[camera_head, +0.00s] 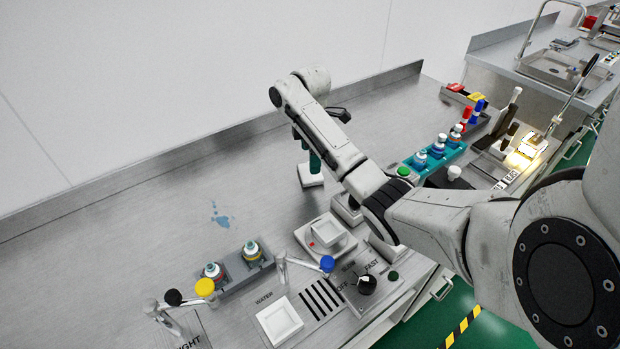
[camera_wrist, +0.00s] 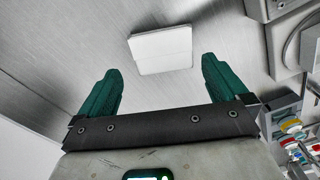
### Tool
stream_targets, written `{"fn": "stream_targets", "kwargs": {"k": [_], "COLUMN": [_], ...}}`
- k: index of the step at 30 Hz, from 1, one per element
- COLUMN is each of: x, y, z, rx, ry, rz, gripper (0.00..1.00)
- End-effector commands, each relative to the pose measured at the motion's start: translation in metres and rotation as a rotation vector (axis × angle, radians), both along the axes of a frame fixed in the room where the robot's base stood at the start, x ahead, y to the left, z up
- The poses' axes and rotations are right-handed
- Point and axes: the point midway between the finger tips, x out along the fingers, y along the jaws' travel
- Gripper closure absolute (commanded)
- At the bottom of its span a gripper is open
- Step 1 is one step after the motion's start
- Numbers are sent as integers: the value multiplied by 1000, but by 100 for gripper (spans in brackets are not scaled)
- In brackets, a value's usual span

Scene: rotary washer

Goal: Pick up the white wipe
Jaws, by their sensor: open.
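In the head view the wipe (camera_head: 311,178) shows just below the green fingers. My gripper (camera_wrist: 161,70) has two green fingers spread wide with nothing between them. In the head view my gripper (camera_head: 308,155) points down above the wipe, and my arm hides part of the area to its right.
A blue spill (camera_head: 221,217) marks the counter at left. A holder with two bottles (camera_head: 252,251), a white device (camera_head: 325,239) and a control panel with a black knob (camera_head: 367,284) stand in front. A blue bottle rack (camera_head: 436,160) is at right. The back left counter is clear.

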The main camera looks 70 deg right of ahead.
Motion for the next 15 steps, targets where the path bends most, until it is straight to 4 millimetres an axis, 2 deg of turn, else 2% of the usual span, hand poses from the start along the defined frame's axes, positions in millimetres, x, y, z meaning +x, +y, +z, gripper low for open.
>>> {"fn": "stream_targets", "kwargs": {"k": [5,10,15], "x": [-1,-1,0], "y": [2,3,3], "z": [-15,-41,-53], "rx": [1,2,0], "ry": [2,3,0], "rz": [0,-1,0], "gripper": [0,0,0]}}
